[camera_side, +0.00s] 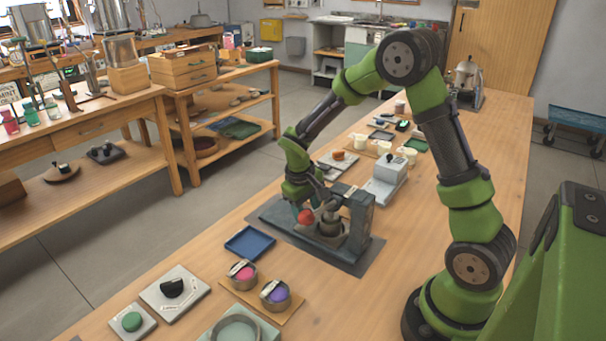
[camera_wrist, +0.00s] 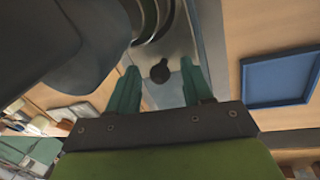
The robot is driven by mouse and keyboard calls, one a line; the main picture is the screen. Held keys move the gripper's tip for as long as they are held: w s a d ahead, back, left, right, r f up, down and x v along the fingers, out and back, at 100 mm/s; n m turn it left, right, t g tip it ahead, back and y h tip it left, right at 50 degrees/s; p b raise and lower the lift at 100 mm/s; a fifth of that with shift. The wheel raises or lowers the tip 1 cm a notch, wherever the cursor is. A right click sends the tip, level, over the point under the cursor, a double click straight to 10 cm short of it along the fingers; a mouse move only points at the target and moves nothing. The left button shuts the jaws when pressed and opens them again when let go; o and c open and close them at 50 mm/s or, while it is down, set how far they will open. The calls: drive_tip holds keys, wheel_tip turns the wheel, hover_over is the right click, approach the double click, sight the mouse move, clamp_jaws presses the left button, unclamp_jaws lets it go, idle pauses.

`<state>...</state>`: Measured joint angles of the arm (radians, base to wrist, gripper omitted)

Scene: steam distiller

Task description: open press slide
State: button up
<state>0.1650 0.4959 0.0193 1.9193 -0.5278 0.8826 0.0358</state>
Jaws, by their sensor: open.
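The press (camera_side: 358,218) is a dark grey-blue frame on a flat base plate on the wooden table, with a red ball knob (camera_side: 305,217) at its left. My gripper (camera_side: 318,203) is low at the press, close to the red knob; its fingertips are hard to make out in the side view. In the wrist view my gripper (camera_wrist: 158,65) has two green fingers spread apart. A small dark knob (camera_wrist: 160,72) on a grey plate shows between the fingertips. I cannot tell whether the fingers touch it. Most of the slide is hidden or too small to tell.
A blue tray (camera_side: 249,243) lies left of the press; it also shows in the wrist view (camera_wrist: 281,80). Round tins with pink (camera_side: 243,274) and purple (camera_side: 275,295) contents stand in front. A grey box device (camera_side: 388,178) stands behind the press.

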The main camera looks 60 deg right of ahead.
clamp_jaws()
idle(0.3)
